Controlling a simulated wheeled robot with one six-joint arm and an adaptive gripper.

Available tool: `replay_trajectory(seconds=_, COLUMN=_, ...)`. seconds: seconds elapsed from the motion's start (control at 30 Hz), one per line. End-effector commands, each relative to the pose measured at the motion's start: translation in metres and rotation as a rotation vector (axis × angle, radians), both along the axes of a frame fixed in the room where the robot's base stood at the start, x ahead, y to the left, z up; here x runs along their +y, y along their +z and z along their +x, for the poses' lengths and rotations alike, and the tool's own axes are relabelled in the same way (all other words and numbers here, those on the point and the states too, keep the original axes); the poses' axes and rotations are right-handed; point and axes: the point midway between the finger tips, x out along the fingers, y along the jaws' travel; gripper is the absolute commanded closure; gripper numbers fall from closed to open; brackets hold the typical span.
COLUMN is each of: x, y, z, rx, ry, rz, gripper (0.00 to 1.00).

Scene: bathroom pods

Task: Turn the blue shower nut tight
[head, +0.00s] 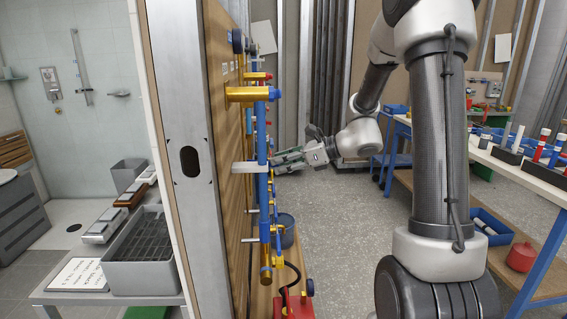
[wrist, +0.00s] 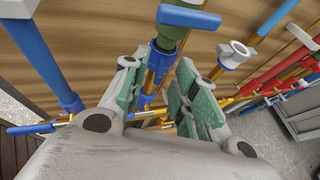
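My gripper (wrist: 160,72) is open in the wrist view, its two green-padded fingers spread apart. A blue nut-like fitting (wrist: 160,60) shows in the gap between the fingertips, below a dark green piece with a blue handle (wrist: 188,17). I cannot tell for sure that this fitting is the shower nut, nor whether either finger touches it. In the head view my gripper (head: 284,160) reaches left to the pipes on the wooden panel, just right of the thick blue pipe (head: 262,150). The nut cannot be made out there.
Yellow, red and blue pipes crowd the wooden panel (head: 228,150). In the wrist view a blue pipe (wrist: 50,60) passes left of my gripper and a white ring fitting (wrist: 234,54) stands at right. A workbench (head: 535,175) is at right. Grey floor between is open.

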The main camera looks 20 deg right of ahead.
Motion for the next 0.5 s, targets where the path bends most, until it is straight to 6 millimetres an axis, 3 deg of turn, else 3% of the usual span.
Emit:
replay_trajectory(seconds=0.07, x=0.0, y=0.0, z=-0.0001, rx=0.0, ry=0.0, rz=0.0, gripper=0.75)
replay_trajectory(seconds=0.2, x=-0.0001, y=0.0, z=-0.0002, rx=0.0, ry=0.0, rz=0.0, gripper=1.0)
replay_trajectory(seconds=0.5, x=0.0003, y=0.0001, z=-0.001, rx=0.0, ry=-0.007, rz=0.0, gripper=1.0)
